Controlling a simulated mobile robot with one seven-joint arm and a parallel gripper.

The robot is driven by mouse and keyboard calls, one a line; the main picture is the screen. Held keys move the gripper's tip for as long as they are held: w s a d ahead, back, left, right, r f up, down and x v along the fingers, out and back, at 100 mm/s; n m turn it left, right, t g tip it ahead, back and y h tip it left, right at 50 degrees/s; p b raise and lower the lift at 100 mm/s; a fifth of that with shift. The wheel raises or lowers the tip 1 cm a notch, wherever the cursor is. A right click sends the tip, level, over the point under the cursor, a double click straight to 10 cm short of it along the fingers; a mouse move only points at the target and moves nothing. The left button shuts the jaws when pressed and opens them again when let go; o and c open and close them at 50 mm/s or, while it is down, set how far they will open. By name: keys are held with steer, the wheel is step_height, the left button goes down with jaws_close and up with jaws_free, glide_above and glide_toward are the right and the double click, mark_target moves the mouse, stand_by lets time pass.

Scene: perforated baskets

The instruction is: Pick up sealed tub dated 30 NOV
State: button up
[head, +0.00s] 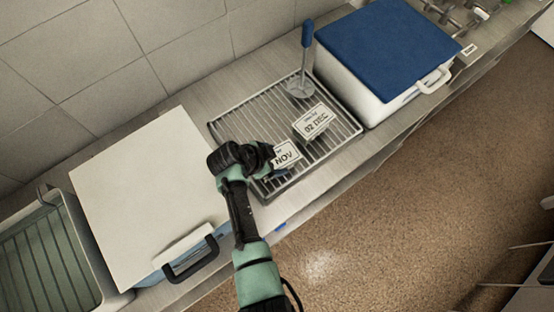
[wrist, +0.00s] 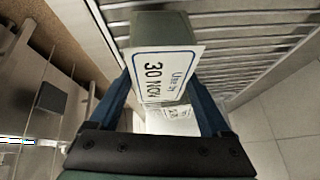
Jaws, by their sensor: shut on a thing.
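The tub with the label "Use by 30 NOV" (wrist: 160,78) is between the two blue fingers of my gripper (wrist: 160,105) in the wrist view. In the head view its white label (head: 286,155) shows "NOV" beside my gripper (head: 268,165), which hides part of it. My gripper is shut on this tub, over the near left part of the wire rack (head: 335,150). I cannot tell whether the tub touches the rack. A second tub, labelled "02 DEC" (head: 315,121), sits on the rack to the right and farther back.
A blue-handled masher-like tool (head: 305,60) stands at the rack's back. A white box with a blue lid (head: 385,45) is to the right. A white-lidded box with a black handle (head: 145,190) is to the left. A ribbed grey basin (head: 45,260) lies at far left.

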steer(key=c, duration=0.5)
jaws_close()
steer(key=shift+r, duration=0.15)
